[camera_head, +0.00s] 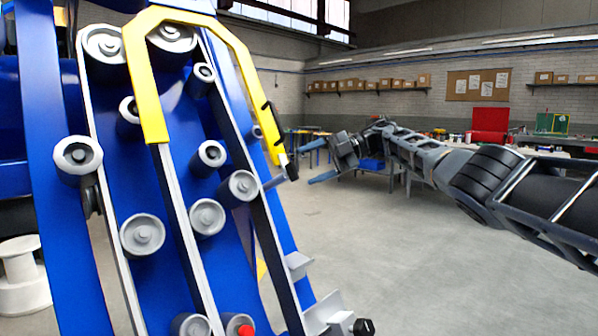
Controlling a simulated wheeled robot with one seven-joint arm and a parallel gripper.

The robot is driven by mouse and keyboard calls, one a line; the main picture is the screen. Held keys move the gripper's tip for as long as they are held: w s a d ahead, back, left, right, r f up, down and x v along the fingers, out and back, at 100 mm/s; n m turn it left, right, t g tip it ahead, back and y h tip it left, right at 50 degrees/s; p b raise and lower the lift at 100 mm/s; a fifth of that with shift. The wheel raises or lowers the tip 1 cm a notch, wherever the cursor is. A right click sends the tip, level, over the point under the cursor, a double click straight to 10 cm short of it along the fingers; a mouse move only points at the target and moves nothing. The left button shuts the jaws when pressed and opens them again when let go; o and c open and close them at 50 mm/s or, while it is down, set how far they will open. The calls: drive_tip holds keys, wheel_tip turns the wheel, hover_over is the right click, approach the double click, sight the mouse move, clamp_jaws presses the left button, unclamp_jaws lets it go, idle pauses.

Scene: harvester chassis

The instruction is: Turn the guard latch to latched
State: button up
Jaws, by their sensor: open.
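A yellow guard (230,42) arches over the top of the blue harvester chassis. A small dark piece that looks like the guard latch (291,168) sits at the lower end of the guard's right leg. Its exact setting is too small to tell. My gripper (291,183) reaches in from the right. I cannot tell whether either finger touches the latch.
The blue chassis (50,150) carries several grey rollers (143,235) and pale rails at left. A bracket with a black knob (362,327) juts out at the bottom. A white spool (22,275) stands at far left. The grey floor (420,270) at right is open; workbenches line the back.

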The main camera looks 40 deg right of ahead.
drive_tip(key=shift+v, duration=1.25)
